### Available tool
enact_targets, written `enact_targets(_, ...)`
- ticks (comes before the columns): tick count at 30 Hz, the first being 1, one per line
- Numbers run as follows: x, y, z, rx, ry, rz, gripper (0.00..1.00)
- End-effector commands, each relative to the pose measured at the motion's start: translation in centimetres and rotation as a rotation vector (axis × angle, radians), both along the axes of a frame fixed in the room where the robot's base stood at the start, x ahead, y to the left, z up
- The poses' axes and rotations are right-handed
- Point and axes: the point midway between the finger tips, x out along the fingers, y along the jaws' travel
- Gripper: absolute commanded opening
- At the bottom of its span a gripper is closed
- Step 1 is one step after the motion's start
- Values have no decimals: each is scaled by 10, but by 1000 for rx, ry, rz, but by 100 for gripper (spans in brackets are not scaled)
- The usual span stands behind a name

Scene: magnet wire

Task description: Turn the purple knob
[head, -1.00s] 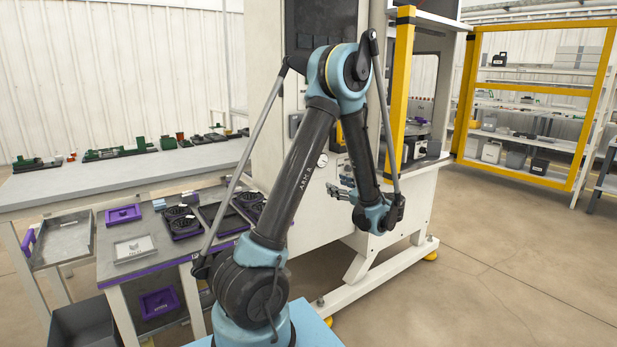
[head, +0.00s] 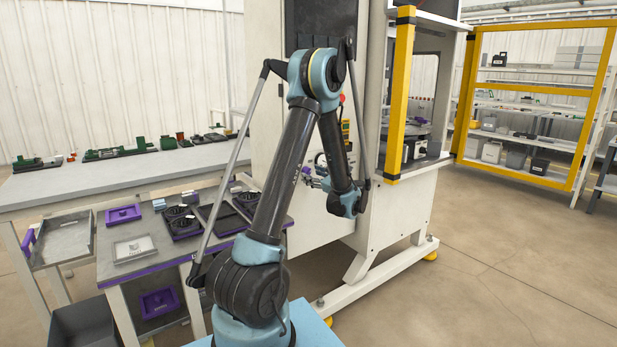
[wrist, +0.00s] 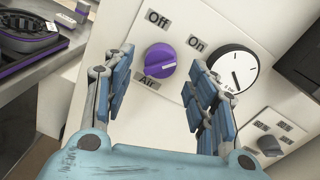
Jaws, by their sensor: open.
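The purple knob (wrist: 160,60) is round and sits on a white machine panel in the wrist view. "Off" is above it, "On" to its upper right and "Air" just below it. My gripper (wrist: 162,72) is open and empty, facing the panel. Its blue-padded fingers stand to the left and right of the knob in the picture, with a gap on each side. I cannot tell how far the fingertips are from the panel. In the head view my gripper (head: 315,178) is small, in front of the white machine (head: 385,225), and the knob is not clear there.
A white dial (wrist: 233,70) with a black rim is right of the knob, close to the right finger. A bench with purple-edged trays (head: 125,249) stands left of the machine.

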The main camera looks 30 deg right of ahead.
Motion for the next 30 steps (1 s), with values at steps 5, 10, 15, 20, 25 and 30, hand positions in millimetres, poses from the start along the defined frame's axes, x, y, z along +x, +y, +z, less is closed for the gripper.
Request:
enact_targets(5,18,3,0,0,0,1,52)
enact_targets(10,23,3,0,0,0,0,52)
enact_targets(15,24,3,0,0,0,0,52)
enact_targets(20,24,3,0,0,0,0,32)
enact_targets(25,24,3,0,0,0,0,8)
enact_targets(30,24,5,0,-5,0,2,8)
